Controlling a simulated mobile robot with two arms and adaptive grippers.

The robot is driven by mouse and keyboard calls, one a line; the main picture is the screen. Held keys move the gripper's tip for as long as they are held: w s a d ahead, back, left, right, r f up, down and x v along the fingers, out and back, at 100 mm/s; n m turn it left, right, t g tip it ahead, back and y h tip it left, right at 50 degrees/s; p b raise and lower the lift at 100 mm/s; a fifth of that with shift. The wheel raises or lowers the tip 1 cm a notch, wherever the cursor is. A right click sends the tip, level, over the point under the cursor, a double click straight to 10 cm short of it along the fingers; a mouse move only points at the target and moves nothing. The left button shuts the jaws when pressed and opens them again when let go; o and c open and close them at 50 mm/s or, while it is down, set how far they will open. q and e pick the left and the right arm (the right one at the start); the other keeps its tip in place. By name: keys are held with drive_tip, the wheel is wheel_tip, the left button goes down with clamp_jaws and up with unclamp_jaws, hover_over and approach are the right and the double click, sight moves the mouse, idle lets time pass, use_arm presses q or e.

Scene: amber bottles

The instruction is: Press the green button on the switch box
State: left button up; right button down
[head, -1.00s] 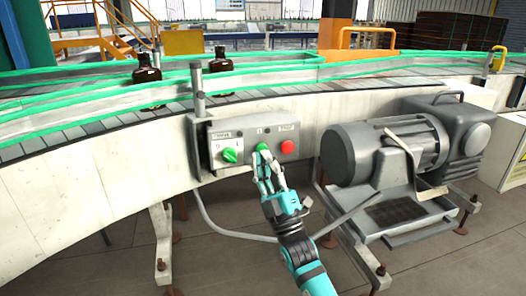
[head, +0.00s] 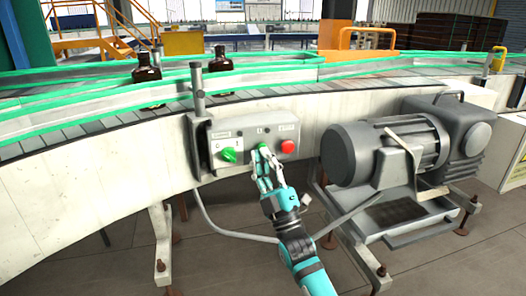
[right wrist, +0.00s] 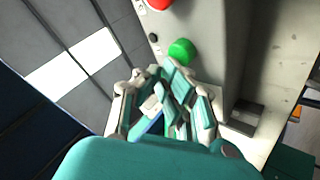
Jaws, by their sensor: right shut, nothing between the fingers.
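The grey switch box (head: 240,136) is fixed to the side of the conveyor. It carries a green rotary knob (head: 229,155) at left, a green button in the middle and a red button (head: 288,146) at right. My right gripper (head: 263,152) is shut and empty, with its fingertips at the green button and covering most of it in the head view. In the right wrist view the green button (right wrist: 181,51) shows just beyond the fingertips (right wrist: 172,72); I cannot tell if they touch. The red button (right wrist: 158,4) is at the top edge. My left gripper is not in view.
Two amber bottles, one at left (head: 147,74) and one further right (head: 221,60), stand on the conveyor (head: 110,113) behind green-edged rails. A large grey motor (head: 385,150) stands right of the switch box. A bent conduit (head: 225,231) runs below the box.

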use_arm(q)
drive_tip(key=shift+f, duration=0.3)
use_arm(e)
drive_tip(key=shift+w+a, duration=0.1)
drive_tip(key=shift+w, duration=0.3)
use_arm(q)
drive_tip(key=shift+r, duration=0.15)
use_arm(e)
drive_tip(key=shift+s, duration=0.1)
use_arm(q)
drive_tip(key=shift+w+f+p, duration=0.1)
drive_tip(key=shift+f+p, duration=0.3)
drive_tip(key=shift+p, duration=0.05)
use_arm(e)
drive_tip(key=shift+s+d, duration=0.2)
drive_tip(key=shift+s, duration=0.55)
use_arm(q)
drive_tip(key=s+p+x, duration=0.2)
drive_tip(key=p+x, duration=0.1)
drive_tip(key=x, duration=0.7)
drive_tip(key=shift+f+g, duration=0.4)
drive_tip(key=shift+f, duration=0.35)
use_arm(e)
drive_tip(key=shift+s+d, duration=0.2)
drive_tip(key=shift+s, duration=0.6)
drive_tip(key=shift+s+d, duration=0.2)
drive_tip(key=shift+s, duration=0.65)
drive_tip(key=shift+s+d, duration=0.2)
drive_tip(key=shift+s, duration=0.6)
